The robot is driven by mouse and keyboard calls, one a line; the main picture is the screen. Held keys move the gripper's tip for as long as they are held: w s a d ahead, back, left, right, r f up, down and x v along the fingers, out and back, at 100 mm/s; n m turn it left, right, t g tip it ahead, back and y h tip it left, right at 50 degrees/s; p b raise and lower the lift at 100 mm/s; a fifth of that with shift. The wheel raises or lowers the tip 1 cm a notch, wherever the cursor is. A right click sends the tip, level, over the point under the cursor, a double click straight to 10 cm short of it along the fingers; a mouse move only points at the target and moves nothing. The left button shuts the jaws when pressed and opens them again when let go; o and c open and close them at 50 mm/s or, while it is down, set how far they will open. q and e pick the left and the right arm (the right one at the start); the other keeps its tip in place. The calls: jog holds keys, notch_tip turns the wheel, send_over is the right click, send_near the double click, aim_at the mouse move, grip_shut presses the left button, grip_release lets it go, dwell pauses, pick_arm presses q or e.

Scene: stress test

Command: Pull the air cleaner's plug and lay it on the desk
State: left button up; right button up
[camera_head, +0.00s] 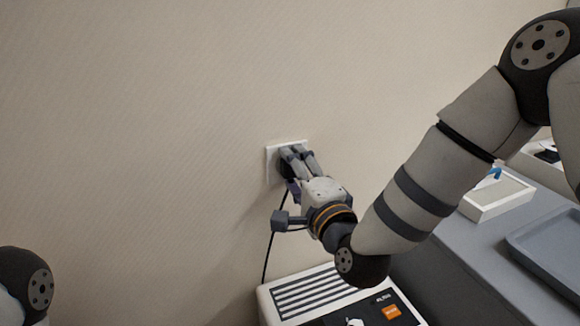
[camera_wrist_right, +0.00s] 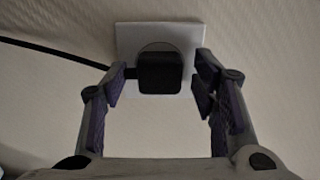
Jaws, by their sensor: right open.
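The air cleaner's black plug (camera_wrist_right: 160,72) sits in the white wall socket (camera_wrist_right: 128,40), which also shows in the head view (camera_head: 271,160). Its black cord (camera_wrist_right: 50,50) leaves to the left in the right wrist view and hangs down the wall in the head view (camera_head: 268,245). My right gripper (camera_wrist_right: 162,88) is open, with one finger on each side of the plug; whether the pads touch it I cannot tell. In the head view the gripper (camera_head: 293,158) is at the socket and hides most of the plug. The air cleaner (camera_head: 310,293) stands below. My left gripper is out of view.
The grey desk (camera_head: 440,265) is at the lower right, partly behind my right arm. It bears a white box (camera_head: 495,200) and a grey tray (camera_head: 550,245). Bare desk shows between the tray and the air cleaner. The wall left of the socket is clear.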

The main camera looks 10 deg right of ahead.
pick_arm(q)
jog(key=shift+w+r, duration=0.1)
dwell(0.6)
pick_arm(e)
grip_shut()
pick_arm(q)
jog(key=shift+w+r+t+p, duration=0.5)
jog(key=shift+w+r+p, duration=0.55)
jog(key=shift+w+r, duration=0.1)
pick_arm(e)
jog(key=s+d, duration=0.1)
jog(key=s, duration=0.5)
jog(key=s+d+f+n+g+y, duration=0.2)
jog(key=s+d+n+g+y, duration=0.1)
jog(key=s, duration=0.4)
jog(key=s+d+f+n+g+y, duration=0.3)
jog(key=s+n+g+y, duration=0.1)
jog(key=s+y, duration=0.3)
jog(key=shift+s+n+y, duration=0.3)
jog(key=shift+n+y, duration=0.4)
jog(key=shift+n, duration=0.2)
